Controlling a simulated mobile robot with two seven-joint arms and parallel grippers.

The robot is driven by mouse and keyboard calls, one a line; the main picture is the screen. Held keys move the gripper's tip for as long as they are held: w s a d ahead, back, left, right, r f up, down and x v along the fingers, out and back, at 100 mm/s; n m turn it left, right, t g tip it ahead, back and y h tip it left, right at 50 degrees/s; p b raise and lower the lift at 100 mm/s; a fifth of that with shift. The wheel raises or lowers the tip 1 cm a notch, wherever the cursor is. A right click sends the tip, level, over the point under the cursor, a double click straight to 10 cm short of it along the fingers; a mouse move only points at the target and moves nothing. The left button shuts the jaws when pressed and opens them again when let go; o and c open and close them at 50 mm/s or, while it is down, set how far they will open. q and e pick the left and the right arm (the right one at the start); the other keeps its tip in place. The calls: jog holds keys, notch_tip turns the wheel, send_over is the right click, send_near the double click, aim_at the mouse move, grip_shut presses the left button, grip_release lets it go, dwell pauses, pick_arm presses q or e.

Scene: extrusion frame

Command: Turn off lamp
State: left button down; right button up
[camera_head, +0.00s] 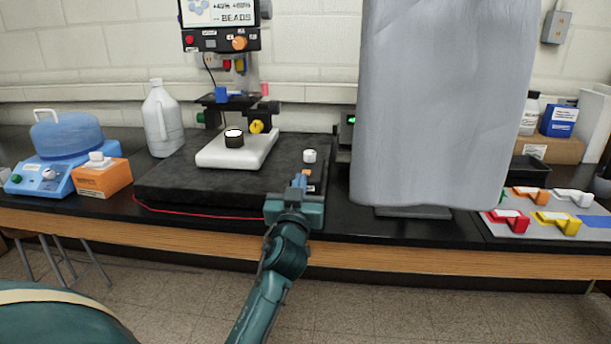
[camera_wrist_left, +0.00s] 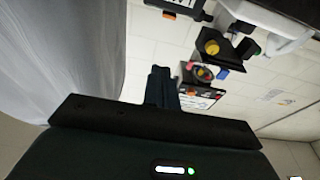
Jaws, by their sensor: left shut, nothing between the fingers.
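I cannot tell for sure which item is the lamp. A black box with a small green light (camera_head: 349,121) stands behind the black slab, partly hidden by a large grey cover. A white knob (camera_head: 310,156) stands near the right end of the slab (camera_head: 195,194). My left gripper (camera_head: 299,180) is shut and empty, just in front of the knob, over the slab's right front part; whether it touches anything is unclear. In the left wrist view its fingers (camera_wrist_left: 160,84) point up the picture, closed together. My right gripper is not in view.
The large grey cover (camera_head: 440,100) blocks the space right of my gripper. A screen unit (camera_head: 221,38) stands behind a white block (camera_head: 238,148). An orange box (camera_head: 102,178) and blue device (camera_head: 45,178) are left. Coloured pieces lie on a grey mat (camera_head: 497,229) at right.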

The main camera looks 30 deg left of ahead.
pick_arm(q)
jog(key=p+x, duration=0.1)
jog(key=x, duration=0.9)
jog(key=shift+r, duration=0.1)
notch_tip(320, 180, down, 3)
jog(key=shift+d+r+b, duration=0.1)
jog(key=shift+b, duration=0.2)
jog(key=shift+s+f, duration=0.15)
jog(key=shift+f, duration=0.55)
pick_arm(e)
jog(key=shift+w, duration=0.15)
